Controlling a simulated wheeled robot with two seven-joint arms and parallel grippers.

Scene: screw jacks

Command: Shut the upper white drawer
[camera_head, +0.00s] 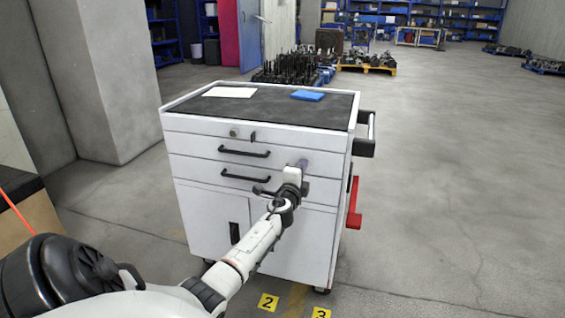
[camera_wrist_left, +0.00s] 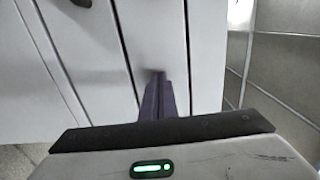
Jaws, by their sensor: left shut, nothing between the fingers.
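The white tool cabinet (camera_head: 185,207) stands ahead of me. Its upper drawer (camera_head: 200,147) has a black bar handle (camera_head: 244,152) and looks flush or nearly flush with the front; I cannot tell if a small gap remains. A lower drawer (camera_head: 200,172) with a similar handle is beneath it. My left gripper (camera_head: 301,164) is shut and empty, its purple fingertips in front of the right part of the drawer fronts. In the left wrist view the fingertips (camera_wrist_left: 157,78) point at a white panel, touching or very close. My right gripper is out of view.
A white sheet (camera_head: 231,92) and a blue item (camera_head: 307,95) lie on the cabinet's dark top. A red bracket (camera_head: 354,205) and a black side handle (camera_head: 366,135) stick out at its right. A grey pillar (camera_head: 105,80) stands left. Floor to the right is clear.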

